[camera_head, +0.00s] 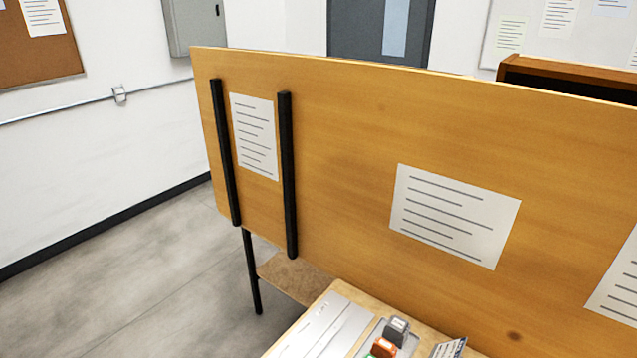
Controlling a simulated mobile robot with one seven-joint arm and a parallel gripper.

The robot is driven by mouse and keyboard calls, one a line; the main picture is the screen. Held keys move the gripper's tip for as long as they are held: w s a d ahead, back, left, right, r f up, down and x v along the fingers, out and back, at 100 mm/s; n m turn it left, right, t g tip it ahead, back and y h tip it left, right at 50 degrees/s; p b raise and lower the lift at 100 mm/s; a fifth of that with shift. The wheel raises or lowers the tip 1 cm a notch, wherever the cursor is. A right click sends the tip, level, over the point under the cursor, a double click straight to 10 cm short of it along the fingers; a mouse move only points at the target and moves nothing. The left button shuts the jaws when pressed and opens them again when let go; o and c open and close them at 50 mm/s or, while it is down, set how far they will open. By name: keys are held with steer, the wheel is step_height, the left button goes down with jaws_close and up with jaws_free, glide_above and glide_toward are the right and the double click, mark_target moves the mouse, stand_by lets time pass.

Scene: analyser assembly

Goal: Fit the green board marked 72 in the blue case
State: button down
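Neither a green board marked 72 nor a blue case can be made out in the head view. A small sliver of something green (374,355) shows at the bottom edge, too cut off to identify. My gripper is not in view.
A wooden table (318,303) enters at the bottom, bearing a pale grey flat panel (328,325), a grey block (397,328), an orange piece (384,347) and a printed card (450,348). A large wooden partition (340,130) stands behind it. Bare floor (150,285) lies left.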

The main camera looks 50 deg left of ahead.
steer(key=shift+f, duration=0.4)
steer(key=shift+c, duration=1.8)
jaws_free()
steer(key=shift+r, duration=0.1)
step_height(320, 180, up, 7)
steer(key=p, duration=0.6)
steer(key=shift+p, duration=0.3)
